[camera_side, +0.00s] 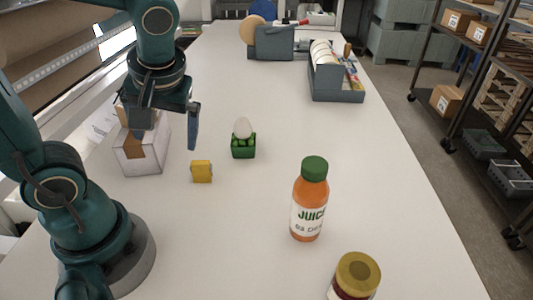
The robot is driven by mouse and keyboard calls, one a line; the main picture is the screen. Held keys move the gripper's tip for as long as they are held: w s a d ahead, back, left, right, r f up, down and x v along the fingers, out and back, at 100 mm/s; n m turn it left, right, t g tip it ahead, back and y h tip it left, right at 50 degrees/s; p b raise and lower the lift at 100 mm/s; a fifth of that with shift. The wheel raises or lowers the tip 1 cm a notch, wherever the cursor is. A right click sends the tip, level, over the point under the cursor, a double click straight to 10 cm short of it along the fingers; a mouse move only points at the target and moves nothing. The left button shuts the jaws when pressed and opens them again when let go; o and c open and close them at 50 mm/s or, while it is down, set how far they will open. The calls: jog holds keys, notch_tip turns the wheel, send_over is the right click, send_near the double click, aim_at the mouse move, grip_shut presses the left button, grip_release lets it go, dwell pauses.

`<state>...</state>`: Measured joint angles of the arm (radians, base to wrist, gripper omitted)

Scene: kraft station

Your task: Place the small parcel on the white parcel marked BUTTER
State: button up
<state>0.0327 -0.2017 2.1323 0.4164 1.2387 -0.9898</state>
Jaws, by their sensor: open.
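A white parcel (153,154) with a brown tape strip stands on the table at the left, beside my arm's base. No BUTTER marking can be read on it from here. A small brown parcel (151,119) shows at the top of the white parcel, partly hidden by my gripper; it looks to rest there, but the contact is hidden. My gripper (165,138) points down with its fingers spread, one in front of the small parcel and the other out to the right over the table. It looks open and holds nothing that I can see.
A small yellow box (202,172) and a green carton with a white egg-shaped thing (243,146) stand just right of the white parcel. An orange juice bottle (309,200) and a yellow-lidded jar (355,277) stand nearer the front. The table's middle is clear.

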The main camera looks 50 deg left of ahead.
jog(key=d+r+m+t+h, duration=0.1)
jog(key=d+m+t+h, duration=0.3)
jog(key=d+m, duration=0.4)
jog(key=shift+s+r+m+t, duration=0.2)
jog(key=shift+m+t, duration=0.5)
